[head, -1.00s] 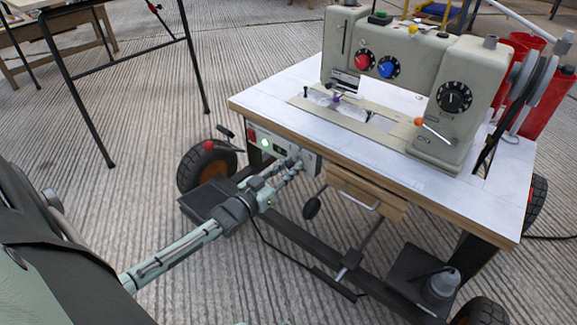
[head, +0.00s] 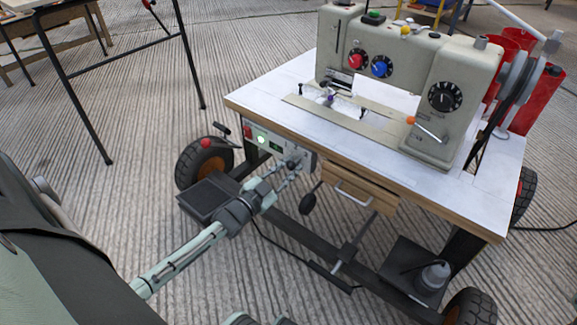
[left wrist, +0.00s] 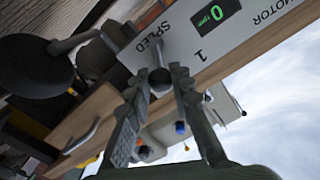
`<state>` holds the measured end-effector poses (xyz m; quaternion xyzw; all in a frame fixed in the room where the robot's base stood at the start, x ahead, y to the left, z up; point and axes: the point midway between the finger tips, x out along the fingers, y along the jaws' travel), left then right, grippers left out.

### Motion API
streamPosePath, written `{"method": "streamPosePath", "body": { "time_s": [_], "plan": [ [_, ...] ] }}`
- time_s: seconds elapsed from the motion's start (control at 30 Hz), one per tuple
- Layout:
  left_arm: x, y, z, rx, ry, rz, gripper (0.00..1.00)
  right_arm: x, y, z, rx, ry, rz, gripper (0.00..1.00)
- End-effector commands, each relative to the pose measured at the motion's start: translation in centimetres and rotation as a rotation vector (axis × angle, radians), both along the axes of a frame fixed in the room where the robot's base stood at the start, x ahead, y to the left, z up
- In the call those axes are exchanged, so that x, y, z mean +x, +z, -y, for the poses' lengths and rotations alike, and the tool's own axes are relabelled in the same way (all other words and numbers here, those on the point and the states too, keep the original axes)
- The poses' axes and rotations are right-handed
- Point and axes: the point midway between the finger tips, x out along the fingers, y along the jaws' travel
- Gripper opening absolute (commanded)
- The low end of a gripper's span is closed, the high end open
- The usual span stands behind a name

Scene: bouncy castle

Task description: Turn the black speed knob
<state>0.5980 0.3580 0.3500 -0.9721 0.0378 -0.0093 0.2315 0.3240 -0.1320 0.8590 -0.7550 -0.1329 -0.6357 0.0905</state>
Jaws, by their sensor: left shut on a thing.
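The black speed knob (left wrist: 160,79) is on the white control panel (left wrist: 190,45) under the table edge, near the word SPEED. In the left wrist view it sits between the two fingertips of my left gripper (left wrist: 160,76), which is shut on it. In the head view my left gripper (head: 290,171) reaches the right part of the panel (head: 262,143) and mostly hides the knob. The panel's green display (left wrist: 215,13) reads 0 rpm.
A sewing machine (head: 410,75) stands on the white tabletop (head: 285,88). A wooden drawer (head: 358,186) hangs right of the panel. A red button (head: 248,131) is at the panel's left. Below are a black box (head: 207,200) and a wheel (head: 203,163).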

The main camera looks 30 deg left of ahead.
Motion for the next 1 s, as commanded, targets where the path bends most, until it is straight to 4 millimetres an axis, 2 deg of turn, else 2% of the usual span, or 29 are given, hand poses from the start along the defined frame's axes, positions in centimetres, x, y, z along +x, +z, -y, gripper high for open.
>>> {"method": "streamPosePath", "body": {
  "time_s": [0.37, 0.4, 0.53, 0.87, 1.0],
  "plan": [
    [0.0, 0.0, 0.0, 0.008, -0.001, 0.0, 0.0, 0.1, 0.0, 0.0, 0.002, -0.001, -0.001, 0.0],
    [0.0, 0.0, 0.0, 0.008, -0.001, 0.0, 0.26, 0.1, 0.0, 0.0, 0.002, -0.002, 0.0, 0.0],
    [0.0, 0.0, 0.0, 0.007, -0.001, 0.0, 0.42, 0.1, 0.1, 0.1, 0.002, -0.002, 0.0, 0.0],
    [-0.3, -0.1, 0.0, 0.006, 0.0, -0.001, 0.42, 0.2, 0.1, 0.1, 0.001, -0.003, 0.003, 0.0],
    [-1.9, -0.1, -0.1, 0.006, -0.001, -0.002, 0.42, 0.1, 0.1, 0.1, 0.0, -0.003, 0.003, 0.0]
  ]
}}
